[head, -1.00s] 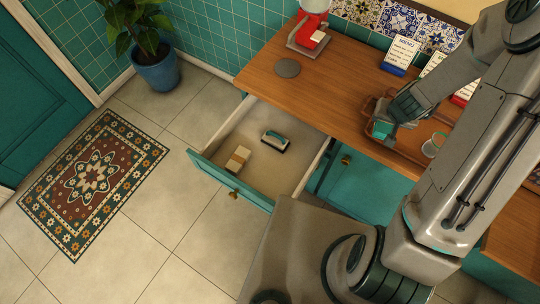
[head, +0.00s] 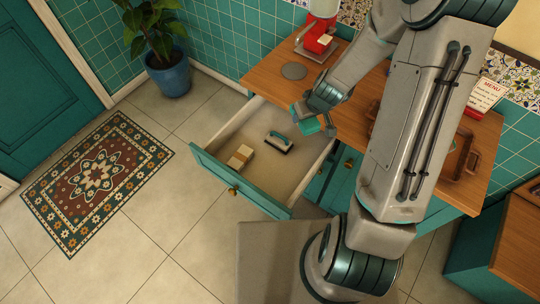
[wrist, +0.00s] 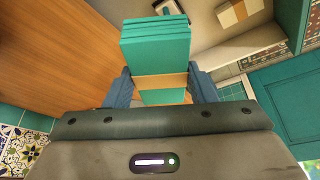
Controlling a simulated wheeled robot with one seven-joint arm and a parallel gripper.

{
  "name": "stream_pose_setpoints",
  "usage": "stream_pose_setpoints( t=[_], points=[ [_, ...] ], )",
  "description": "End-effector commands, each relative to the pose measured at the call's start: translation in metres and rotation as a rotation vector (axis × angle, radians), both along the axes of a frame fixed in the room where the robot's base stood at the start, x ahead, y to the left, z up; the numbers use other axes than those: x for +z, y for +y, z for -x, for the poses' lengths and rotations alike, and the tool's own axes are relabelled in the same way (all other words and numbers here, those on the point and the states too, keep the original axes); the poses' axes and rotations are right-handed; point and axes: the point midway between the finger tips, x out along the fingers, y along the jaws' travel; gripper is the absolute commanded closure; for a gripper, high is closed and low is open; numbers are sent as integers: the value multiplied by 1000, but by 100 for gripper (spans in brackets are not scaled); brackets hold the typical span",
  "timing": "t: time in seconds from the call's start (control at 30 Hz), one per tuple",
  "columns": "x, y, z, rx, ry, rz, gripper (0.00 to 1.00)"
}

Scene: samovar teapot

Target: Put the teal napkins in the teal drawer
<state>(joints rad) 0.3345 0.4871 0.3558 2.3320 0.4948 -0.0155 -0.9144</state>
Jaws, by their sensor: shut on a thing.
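The teal napkins (wrist: 155,48) are a folded stack with a tan band around it, held between the fingers of my gripper (wrist: 161,92). In the head view the napkins (head: 312,126) show partly below my gripper (head: 318,112), near the right side of the open drawer and close to the counter edge. The teal drawer (head: 236,181) is pulled out, with a pale interior. Inside it lie a cream banded bundle (head: 241,156) at the front left and a teal-topped brush-like item (head: 279,142) towards the back right.
The wooden counter (head: 266,82) is above the drawer, with a red and white machine (head: 318,38), a grey disc (head: 294,71) and a brown tray (head: 460,153). A menu card (head: 484,97) stands at the right. The drawer's middle and front right are bare.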

Motion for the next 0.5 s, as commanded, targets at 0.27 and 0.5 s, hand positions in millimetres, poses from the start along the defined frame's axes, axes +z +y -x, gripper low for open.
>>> stream_pose_setpoints(
  t=[0.27, 0.5],
  points=[
    [-58, 19, 9, 528, -3, -1, 73],
    [-89, 22, 22, 988, -3, 2, 73]
  ],
)
